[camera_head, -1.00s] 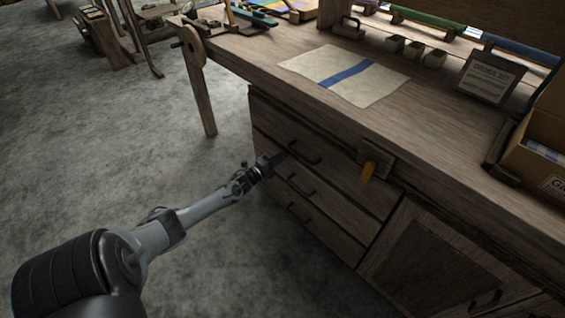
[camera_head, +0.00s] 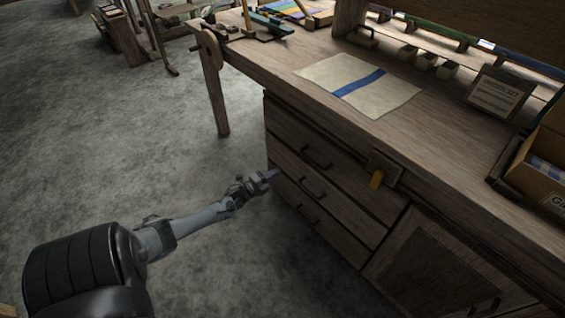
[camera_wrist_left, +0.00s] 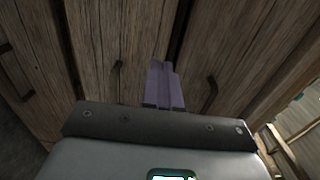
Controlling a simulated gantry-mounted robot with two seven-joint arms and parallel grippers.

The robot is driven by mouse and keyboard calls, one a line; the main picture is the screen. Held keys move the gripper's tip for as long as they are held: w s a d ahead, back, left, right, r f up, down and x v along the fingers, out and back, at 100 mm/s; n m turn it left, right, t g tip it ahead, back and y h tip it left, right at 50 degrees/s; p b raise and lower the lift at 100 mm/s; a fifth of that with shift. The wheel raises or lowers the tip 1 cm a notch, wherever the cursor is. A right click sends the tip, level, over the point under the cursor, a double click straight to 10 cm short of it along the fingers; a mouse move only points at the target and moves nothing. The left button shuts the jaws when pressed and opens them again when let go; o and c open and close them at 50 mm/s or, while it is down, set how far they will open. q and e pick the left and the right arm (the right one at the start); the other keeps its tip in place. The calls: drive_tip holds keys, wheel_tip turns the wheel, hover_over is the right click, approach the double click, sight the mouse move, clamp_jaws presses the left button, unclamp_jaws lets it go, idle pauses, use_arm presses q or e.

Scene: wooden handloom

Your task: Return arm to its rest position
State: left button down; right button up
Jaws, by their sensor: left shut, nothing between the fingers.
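My left gripper (camera_head: 273,174) is shut and empty at the end of my left arm, which reaches in from the lower left in the head view. It is in front of the left edge of the drawer stack, close to the drawer fronts (camera_head: 290,150). In the left wrist view its purple fingers (camera_wrist_left: 163,86) are together, with wooden fronts and dark handles (camera_wrist_left: 208,95) beyond them. Whether the fingers touch the wood I cannot tell. My right gripper is not in view.
The wooden bench (camera_head: 440,150) carries a cloth with a blue stripe (camera_head: 358,86), a small sign (camera_head: 495,92) and a cardboard box (camera_head: 545,165). A cabinet door (camera_head: 425,262) is at lower right. Grey floor (camera_head: 120,150) lies open to the left.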

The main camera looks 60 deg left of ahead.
use_arm(q)
drive_tip(key=s+d+r+p, duration=0.2)
drive_tip(key=s+d+p, duration=0.1)
drive_tip(key=s+p, duration=0.45)
drive_tip(key=w+d+r+n+g+h+p, duration=0.1)
drive_tip(key=d+r+n+p, duration=0.1)
drive_tip(key=d+r+p, duration=0.6)
drive_tip(key=w+d+r+n+g+h+p, duration=0.1)
drive_tip(key=d+r+n, duration=0.25)
drive_tip(key=d, duration=0.75)
drive_tip(key=w+d+r+n+g+h+p, duration=0.1)
drive_tip(key=d+r+g+p, duration=0.1)
drive_tip(key=d+r+p, duration=0.6)
drive_tip(key=s+d+r+n+g+h, duration=0.1)
drive_tip(key=s+d+r+n+g, duration=0.3)
drive_tip(key=d+r, duration=0.7)
drive_tip(key=s+r+n+g, duration=0.3)
drive_tip(key=s+g, duration=0.3)
drive_tip(key=s, duration=0.3)
wheel_tip(320, 180, up, 37)
drive_tip(key=p, duration=3.7)
drive_tip(key=shift+d, duration=0.4)
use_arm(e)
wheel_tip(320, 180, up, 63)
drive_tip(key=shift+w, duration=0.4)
